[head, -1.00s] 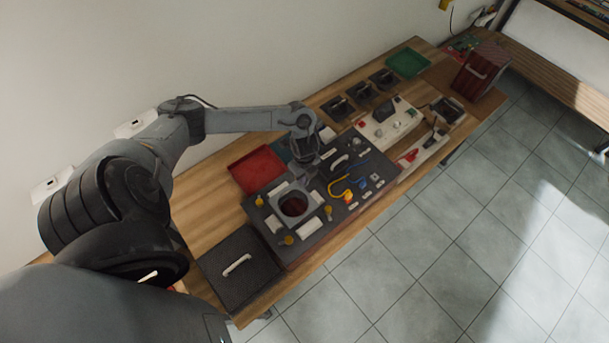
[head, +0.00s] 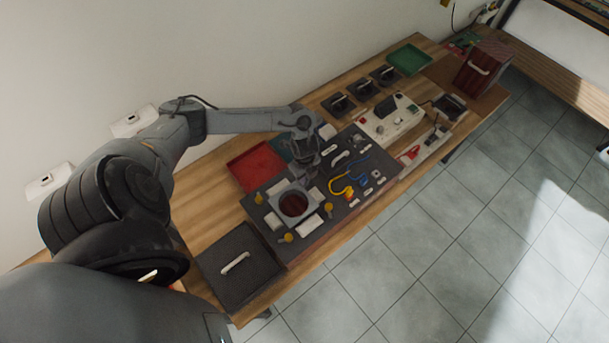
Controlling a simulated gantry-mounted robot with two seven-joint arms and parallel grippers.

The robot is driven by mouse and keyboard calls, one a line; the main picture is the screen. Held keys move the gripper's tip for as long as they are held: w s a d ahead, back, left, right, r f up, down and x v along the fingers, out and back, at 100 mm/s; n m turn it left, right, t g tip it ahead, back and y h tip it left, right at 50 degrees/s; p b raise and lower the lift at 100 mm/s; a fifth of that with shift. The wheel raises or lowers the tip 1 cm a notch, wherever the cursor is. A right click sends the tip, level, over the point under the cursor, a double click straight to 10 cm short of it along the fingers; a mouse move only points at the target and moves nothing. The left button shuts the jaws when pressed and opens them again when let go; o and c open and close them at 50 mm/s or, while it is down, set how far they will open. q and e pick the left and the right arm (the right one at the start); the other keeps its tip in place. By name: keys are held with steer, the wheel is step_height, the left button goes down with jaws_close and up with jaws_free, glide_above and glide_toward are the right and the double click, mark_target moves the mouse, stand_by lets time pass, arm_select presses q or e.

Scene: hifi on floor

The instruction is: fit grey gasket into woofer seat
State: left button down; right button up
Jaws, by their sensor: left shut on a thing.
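My left arm reaches in from the left over the bench, and its gripper (head: 309,173) points down over the dark work mat, just behind and right of the woofer seat. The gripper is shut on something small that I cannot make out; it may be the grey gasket. The woofer seat (head: 294,205) is a round opening with a dark red inside and a pale grey surround, at the left part of the mat. No separate grey gasket can be told apart at this size. My right gripper is not in view.
Around the seat are white blocks and yellow knobs (head: 288,238). Blue and yellow cables (head: 342,187) lie to its right. White devices (head: 391,118) and a dark red box (head: 483,68) stand farther right.

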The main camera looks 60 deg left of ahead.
arm_select(q)
steer(key=shift+f+b, duration=0.85)
steer(key=shift+f, duration=0.55)
steer(key=c, duration=1.1)
jaws_free()
steer(key=shift+r, duration=0.15)
steer(key=shift+r+p, duration=0.35)
steer(key=shift+r, duration=4.9)
steer(key=shift+r, duration=0.1)
